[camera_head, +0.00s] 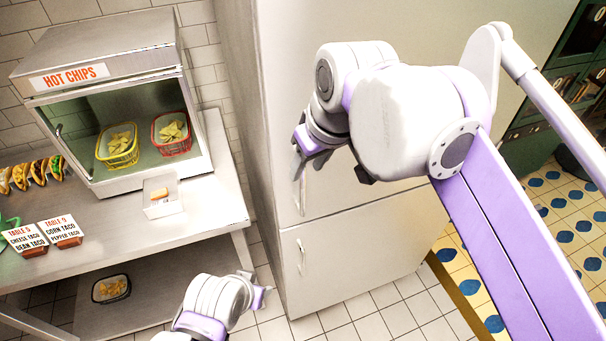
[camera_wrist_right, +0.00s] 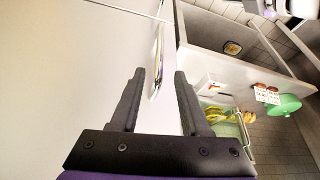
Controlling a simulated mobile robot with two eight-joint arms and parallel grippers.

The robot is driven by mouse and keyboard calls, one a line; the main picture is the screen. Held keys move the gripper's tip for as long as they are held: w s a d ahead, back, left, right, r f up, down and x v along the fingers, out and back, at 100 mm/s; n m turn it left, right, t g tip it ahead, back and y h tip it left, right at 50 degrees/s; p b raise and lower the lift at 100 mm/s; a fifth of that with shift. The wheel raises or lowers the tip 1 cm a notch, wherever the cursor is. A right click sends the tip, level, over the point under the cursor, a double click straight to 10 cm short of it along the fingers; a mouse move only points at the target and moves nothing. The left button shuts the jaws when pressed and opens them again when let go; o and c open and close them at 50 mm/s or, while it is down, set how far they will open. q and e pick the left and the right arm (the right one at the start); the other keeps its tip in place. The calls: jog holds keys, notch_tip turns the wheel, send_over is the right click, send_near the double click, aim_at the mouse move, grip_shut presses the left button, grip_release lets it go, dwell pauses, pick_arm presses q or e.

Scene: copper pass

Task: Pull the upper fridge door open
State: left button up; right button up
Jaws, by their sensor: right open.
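The pale fridge has an upper door (camera_head: 385,215) above a lower door (camera_head: 350,262); both look shut. The upper door's slim vertical handle (camera_head: 301,198) is near its left edge, its top partly covered by my right gripper. My right gripper (camera_head: 298,163) is open, in front of the upper door at the handle's top end. In the right wrist view, my right gripper (camera_wrist_right: 157,80) has its fingers apart, with the handle (camera_wrist_right: 157,55) just beyond and between the tips; contact cannot be told. My left gripper (camera_head: 262,287) is low, left of the lower door; its finger gap is unclear.
A steel counter (camera_head: 215,205) stands left of the fridge, with a hot chips warmer (camera_head: 110,65), tacos (camera_head: 32,173) and table signs (camera_head: 58,228). A chip basket (camera_head: 111,289) sits on the lower shelf. Tiled floor (camera_head: 400,310) in front is clear.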

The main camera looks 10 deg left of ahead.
aim_at(305, 172)
jog(key=shift+x, duration=2.65)
jog(key=shift+w, duration=0.15)
grip_shut()
